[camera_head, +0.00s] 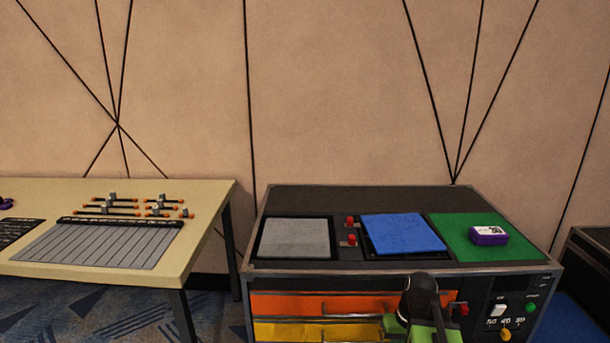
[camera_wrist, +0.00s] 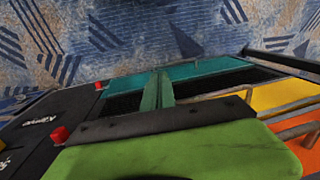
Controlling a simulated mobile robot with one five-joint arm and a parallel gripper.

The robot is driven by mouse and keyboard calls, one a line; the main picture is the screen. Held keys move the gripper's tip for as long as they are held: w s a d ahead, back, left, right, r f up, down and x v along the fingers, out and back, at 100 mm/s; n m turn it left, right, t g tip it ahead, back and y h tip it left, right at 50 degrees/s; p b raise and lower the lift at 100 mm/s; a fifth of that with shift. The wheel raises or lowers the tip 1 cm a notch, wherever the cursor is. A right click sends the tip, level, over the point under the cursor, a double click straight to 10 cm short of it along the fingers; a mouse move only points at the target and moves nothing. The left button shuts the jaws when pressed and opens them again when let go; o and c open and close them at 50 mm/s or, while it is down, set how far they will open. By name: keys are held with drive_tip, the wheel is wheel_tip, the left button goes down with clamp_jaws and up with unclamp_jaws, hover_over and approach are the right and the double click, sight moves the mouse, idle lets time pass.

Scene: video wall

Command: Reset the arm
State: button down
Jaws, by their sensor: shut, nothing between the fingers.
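My gripper (camera_wrist: 159,74) shows in the wrist view as two narrow green fingers pressed together, with nothing between them. The fingers are in front of the dark cabinet's face and a teal panel or drawer (camera_wrist: 205,68). In the head view, part of my arm, black and green, stands at the bottom in front of the cabinet (camera_head: 360,198). The fingertips cannot be made out there.
The cabinet top holds a grey pad (camera_head: 295,238), a blue pad (camera_head: 403,233) and a green pad (camera_head: 455,245) with a purple box (camera_head: 488,236). Orange (camera_head: 290,304) and yellow (camera_head: 300,332) drawers are below. A beige table (camera_head: 205,200) stands at left, with a gap between.

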drive_tip(key=a+h, duration=0.2)
drive_tip(key=a, duration=0.7)
wheel_tip(320, 180, up, 29)
drive_tip(key=a+p, duration=0.1)
drive_tip(key=p, duration=2.8)
drive_tip(key=shift+s, duration=0.15)
drive_tip(key=shift+a+f, duration=0.1)
drive_tip(key=shift+f, duration=0.05)
